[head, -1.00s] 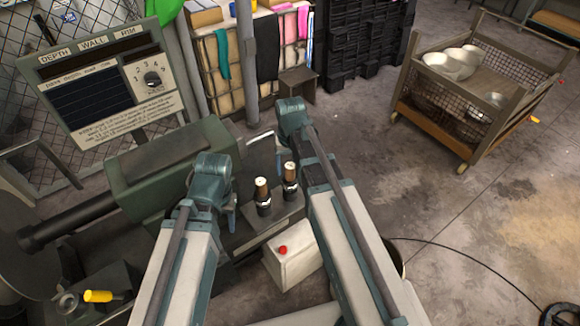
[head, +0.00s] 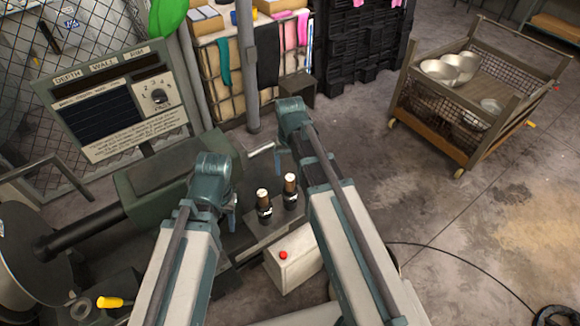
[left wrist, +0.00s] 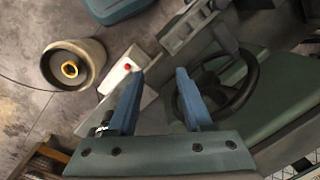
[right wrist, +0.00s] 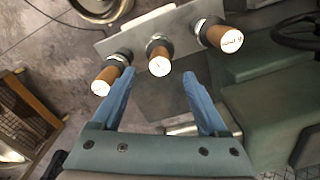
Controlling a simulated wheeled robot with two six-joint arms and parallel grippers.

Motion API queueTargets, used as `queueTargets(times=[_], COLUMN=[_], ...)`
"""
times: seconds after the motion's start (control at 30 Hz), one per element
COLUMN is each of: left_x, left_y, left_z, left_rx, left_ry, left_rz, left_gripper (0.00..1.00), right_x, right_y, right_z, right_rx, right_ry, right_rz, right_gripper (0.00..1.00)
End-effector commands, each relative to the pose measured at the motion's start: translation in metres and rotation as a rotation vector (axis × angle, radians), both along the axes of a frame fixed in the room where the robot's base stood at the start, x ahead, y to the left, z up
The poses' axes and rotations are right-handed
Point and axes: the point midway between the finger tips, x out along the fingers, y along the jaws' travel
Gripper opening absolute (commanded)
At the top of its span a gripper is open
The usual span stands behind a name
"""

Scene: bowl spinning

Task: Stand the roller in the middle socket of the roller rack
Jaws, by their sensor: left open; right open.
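A grey roller rack (right wrist: 122,42) shows in the right wrist view. Three brown handles with pale, marked ends stand in a row in it, with metal collars: left (right wrist: 106,79), middle (right wrist: 159,58) and right (right wrist: 221,37). The markings are too blurred to tell which tool is which. In the head view two of them show, one (head: 264,204) and another (head: 291,188); the third is hidden. My right gripper (right wrist: 158,74) is open and empty, its fingertips on either side of the middle handle in view, apparently apart from it. My left gripper (left wrist: 159,74) is open and empty.
A white box with a red button (head: 283,255) stands in front of the rack. The green lathe (head: 165,180) and a control panel (head: 115,105) are at left. A cart with metal bowls (head: 432,125) stands at right. Open floor lies between.

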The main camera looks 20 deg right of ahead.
Motion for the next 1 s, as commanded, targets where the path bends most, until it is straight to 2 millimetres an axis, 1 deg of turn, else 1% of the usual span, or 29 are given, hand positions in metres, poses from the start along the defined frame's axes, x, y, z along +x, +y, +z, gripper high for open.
queueTargets(times=[0.03,0.3,0.43,0.6,1.0], left_x=[0.0,0.0,0.0,0.0,0.0], left_y=[0.0,0.0,0.0,0.0,0.0], left_z=[0.017,0.057,0.071,0.078,0.077], left_rx=[0.0,-0.001,-0.002,-0.002,-0.002], left_ry=[0.0,0.0,0.0,-0.001,-0.001], left_rz=[0.0,0.006,0.01,0.012,0.013], left_gripper=[0.5,0.5,0.5,0.5,0.5], right_x=[0.0,0.0,0.0,0.0,0.0], right_y=[0.0,0.0,0.0,0.0,0.0], right_z=[0.016,0.057,0.071,0.078,0.077], right_rx=[0.0,0.0,0.0,0.0,0.0], right_ry=[0.0,0.0,0.0,0.0,0.0], right_rz=[0.0,0.0,0.0,0.0,0.0], right_gripper=[0.77,0.77,0.77,0.77,0.77])
